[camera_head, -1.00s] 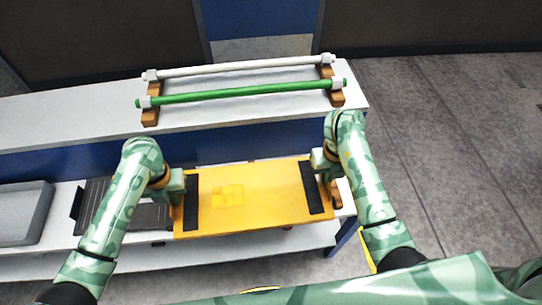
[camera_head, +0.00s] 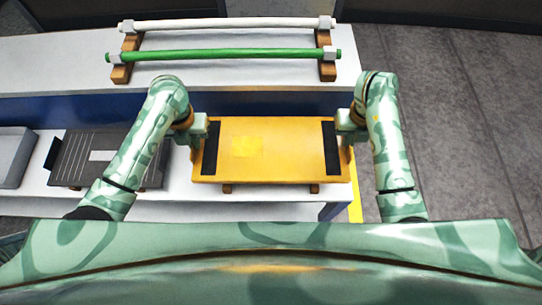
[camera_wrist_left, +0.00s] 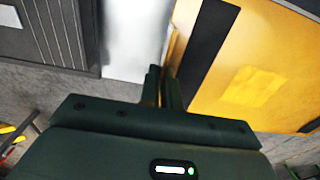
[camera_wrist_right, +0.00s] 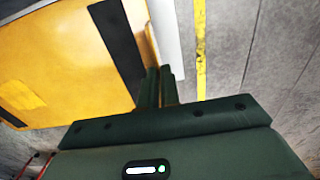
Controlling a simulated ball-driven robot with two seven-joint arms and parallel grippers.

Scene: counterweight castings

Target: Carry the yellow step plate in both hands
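The yellow step plate (camera_head: 285,150) is flat, with a black strip near each end and a paler yellow patch. It lies over the right part of the low white shelf (camera_head: 180,203), above small wooden blocks (camera_head: 314,188); I cannot tell whether it touches them. My left gripper (camera_head: 196,132) is at its left end and my right gripper (camera_head: 348,124) at its right end. The left wrist view shows fingers (camera_wrist_left: 165,85) nearly together at the plate's edge, and the right wrist view shows the same for the right fingers (camera_wrist_right: 160,85). Both appear shut on the plate.
Behind, a higher white counter (camera_head: 55,60) bears a green rod (camera_head: 225,55) and a white rod (camera_head: 225,24) on wooden rests. A dark ribbed tray (camera_head: 85,160) and a grey block (camera_head: 12,155) lie left on the shelf. Grey floor (camera_head: 455,120) is open at right.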

